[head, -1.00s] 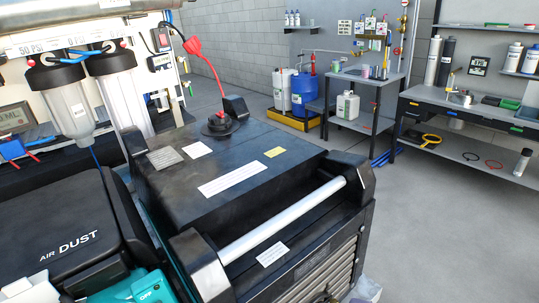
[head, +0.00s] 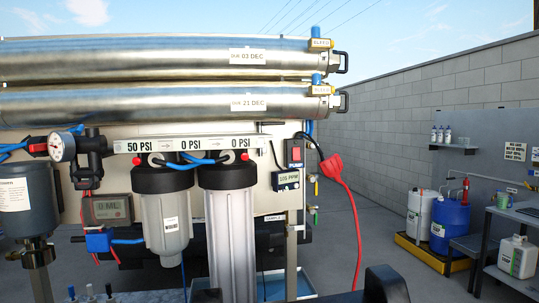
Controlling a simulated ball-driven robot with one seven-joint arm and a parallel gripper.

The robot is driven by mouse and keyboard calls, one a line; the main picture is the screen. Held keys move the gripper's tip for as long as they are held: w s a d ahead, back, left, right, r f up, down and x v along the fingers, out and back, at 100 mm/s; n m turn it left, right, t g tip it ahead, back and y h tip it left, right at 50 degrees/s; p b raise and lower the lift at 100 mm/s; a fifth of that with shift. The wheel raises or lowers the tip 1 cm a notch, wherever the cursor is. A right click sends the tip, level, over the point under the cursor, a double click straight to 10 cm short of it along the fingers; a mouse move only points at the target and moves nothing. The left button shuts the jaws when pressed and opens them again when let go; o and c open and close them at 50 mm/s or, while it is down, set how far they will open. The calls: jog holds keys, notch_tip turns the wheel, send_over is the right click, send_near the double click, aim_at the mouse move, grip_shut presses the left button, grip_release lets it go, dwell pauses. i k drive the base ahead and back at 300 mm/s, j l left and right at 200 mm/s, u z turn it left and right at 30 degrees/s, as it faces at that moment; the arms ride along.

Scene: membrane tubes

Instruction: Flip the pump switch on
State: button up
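The pump switch (head: 295,153) is a small red rocker in a dark housing with a label under it. It is on the right end of the white panel, below the steel tubes. Whether the rocker is on or off is too small to tell.
A small meter (head: 286,180) reading about 105 PPM hangs just below the switch. A black cable and red connector (head: 331,164) with a red lead hang close to its right. Two steel membrane tubes (head: 150,103) run above; filter housings (head: 228,230) stand to the left.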

aim_at(295, 150)
jog(key=k+l, duration=0.1)
jog(key=l, duration=0.2)
jog(key=k+l, duration=0.1)
jog(key=l, duration=0.2)
jog(key=k+l, duration=0.1)
jog(key=l, duration=0.2)
jog(key=l+u, duration=0.25)
jog(key=l, duration=2.45)
jog(key=i+l+u, duration=0.1)
jog(key=i+l, duration=0.35)
jog(key=i+l+u, duration=0.1)
jog(key=i+l, duration=0.35)
jog(key=l, duration=0.25)
jog(key=i+u, duration=0.2)
jog(key=i, duration=1.2)
jog(key=i+j, duration=0.5)
jog(key=j, duration=0.15)
